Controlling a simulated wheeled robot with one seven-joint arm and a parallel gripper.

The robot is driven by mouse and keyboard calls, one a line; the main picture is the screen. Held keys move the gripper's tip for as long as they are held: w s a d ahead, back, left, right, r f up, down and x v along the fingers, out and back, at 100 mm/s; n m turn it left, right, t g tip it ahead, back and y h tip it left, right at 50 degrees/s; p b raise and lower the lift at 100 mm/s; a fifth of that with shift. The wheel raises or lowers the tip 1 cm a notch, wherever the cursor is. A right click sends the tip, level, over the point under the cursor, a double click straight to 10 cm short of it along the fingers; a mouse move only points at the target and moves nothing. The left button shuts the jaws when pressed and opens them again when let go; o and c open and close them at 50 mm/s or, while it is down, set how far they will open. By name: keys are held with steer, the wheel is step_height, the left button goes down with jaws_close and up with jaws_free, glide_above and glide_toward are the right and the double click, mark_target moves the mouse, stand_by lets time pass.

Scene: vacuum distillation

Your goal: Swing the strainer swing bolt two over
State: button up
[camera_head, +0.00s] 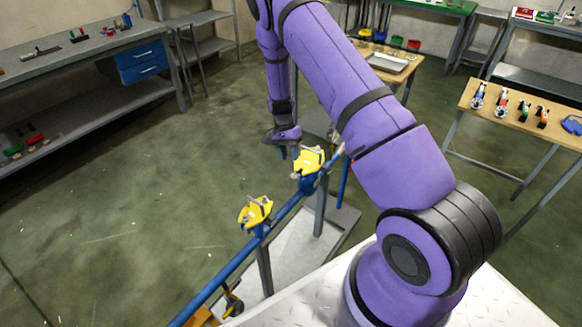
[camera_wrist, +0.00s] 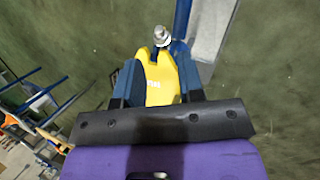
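A yellow strainer lid (camera_head: 308,160) sits on a blue fitting on the blue pipe, just right of and below my gripper (camera_head: 288,151). In the wrist view a yellow part (camera_wrist: 160,78) lies between the dark fingers of my gripper (camera_wrist: 158,64), which stand apart. I cannot tell whether either finger touches it. A silver bolt with a nut (camera_wrist: 161,36) shows at the forked far end of the yellow part. A second yellow lid (camera_head: 256,212) sits lower left on the pipe. Which bolt is number two is not readable.
The blue pipe (camera_head: 222,277) runs diagonally on grey posts. A tan table (camera_head: 520,117) with several small parts stands right. A workbench with blue drawers (camera_head: 142,60) stands at the upper left. The floor left of the pipe is clear.

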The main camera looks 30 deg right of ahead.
mark_target(292, 174)
steer(key=shift+v, duration=1.35)
steer(key=s+f+h, duration=0.1)
steer(key=f, duration=0.2)
steer(key=s+f+t, duration=0.1)
steer(key=s+f, duration=0.1)
steer(key=f, duration=0.2)
steer(key=s+f+t+h, duration=0.1)
steer(key=f, duration=0.3)
steer(key=shift+s+a+f+h, duration=0.2)
steer(key=shift+s+a+h, duration=0.05)
steer(key=shift+s+h, duration=0.1)
jaws_close()
